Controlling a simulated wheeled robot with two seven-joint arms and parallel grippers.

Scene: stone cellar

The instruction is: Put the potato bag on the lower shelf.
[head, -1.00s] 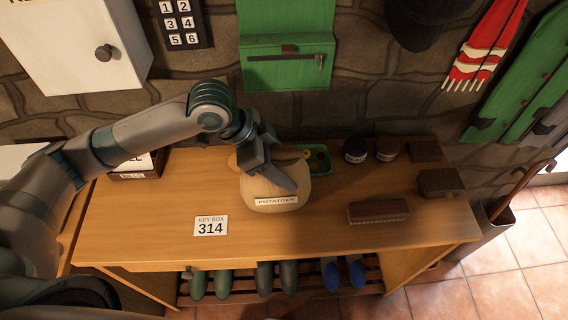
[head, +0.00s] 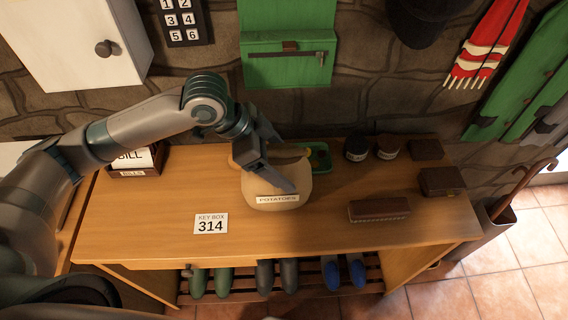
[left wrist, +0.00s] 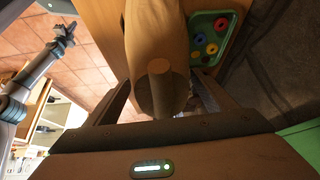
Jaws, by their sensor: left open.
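The potato bag (head: 272,203), tan with a "POTATOES" label, stands on the wooden bench top. It fills the upper middle of the left wrist view (left wrist: 155,30), with a round stub-like part toward me. My left gripper (head: 272,178) is over the bag and hides part of its top. Its fingers are open, one on each side of the bag's near end in the left wrist view (left wrist: 163,98); contact cannot be made out. The lower shelf (head: 308,287) is a slatted rack under the bench, holding shoes. My right gripper (left wrist: 62,38) seems visible far off in the left wrist view, too small to read.
A green tray (head: 319,170) sits close behind the bag. Two jars (head: 356,150), a brush (head: 378,210) and dark boxes (head: 441,182) stand to the right. Green, dark and blue shoes (head: 343,273) occupy parts of the rack. The bench front-left has a "KEY BOX 314" card (head: 210,224).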

